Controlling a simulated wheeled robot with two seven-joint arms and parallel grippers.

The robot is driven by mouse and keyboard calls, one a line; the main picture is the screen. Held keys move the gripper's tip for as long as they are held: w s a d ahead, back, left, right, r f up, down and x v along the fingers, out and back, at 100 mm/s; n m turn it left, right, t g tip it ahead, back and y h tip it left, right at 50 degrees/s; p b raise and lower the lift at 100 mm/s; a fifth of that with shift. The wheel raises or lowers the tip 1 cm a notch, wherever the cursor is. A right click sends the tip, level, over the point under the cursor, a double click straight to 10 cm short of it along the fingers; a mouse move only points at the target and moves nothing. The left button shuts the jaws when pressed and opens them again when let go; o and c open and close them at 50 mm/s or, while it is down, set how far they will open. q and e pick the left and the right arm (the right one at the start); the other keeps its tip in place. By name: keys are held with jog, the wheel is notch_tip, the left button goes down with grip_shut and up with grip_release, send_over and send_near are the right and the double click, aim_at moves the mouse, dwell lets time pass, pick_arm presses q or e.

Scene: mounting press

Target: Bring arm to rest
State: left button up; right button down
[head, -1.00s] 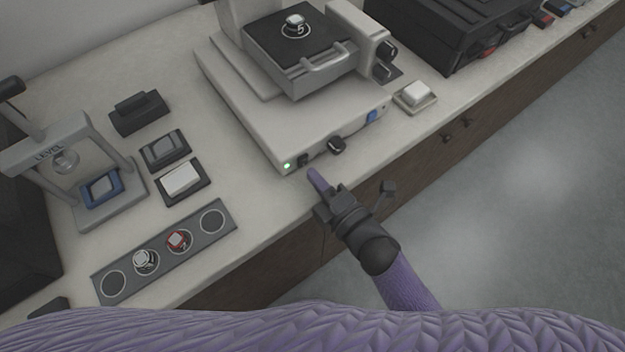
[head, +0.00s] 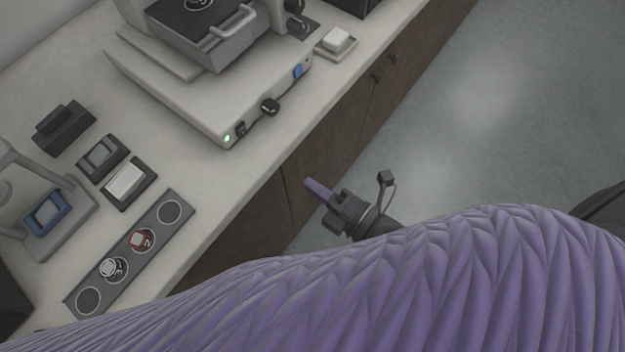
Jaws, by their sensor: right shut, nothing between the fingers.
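My right gripper (head: 321,191) shows in the head view, in front of the counter's front edge and over the floor. Its purple fingers are together with nothing between them, and it touches nothing that I can see. My purple sleeve covers the lower part of the view and hides part of that arm. My left gripper is not in view.
A grey strip (head: 172,240) with round spots holds a red-marked and a dark-marked piece. A press frame (head: 60,215) stands at left. The floor (head: 450,110) at right is clear.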

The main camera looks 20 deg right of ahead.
jog(key=s+d+f+m+g+h, duration=0.3)
jog(key=s+d+f+m+h, duration=0.15)
jog(key=f+m, duration=0.4)
jog(key=s+d+f+m+g+h, duration=0.4)
jog(key=s+f+m, duration=0.15)
jog(key=f, duration=0.55)
jog(key=s+d+f+m+g+h, duration=0.1)
jog(key=s+f+m+g, duration=0.2)
jog(key=s, duration=0.4)
jog(key=s+d+f+m+g+h, duration=0.1)
jog(key=s+f+m+g, duration=0.2)
jog(key=s+m, duration=0.2)
jog(key=s, duration=0.2)
jog(key=shift+s+f+m+g, duration=0.3)
jog(key=shift+s+g, duration=0.05)
jog(key=shift+g, duration=0.05)
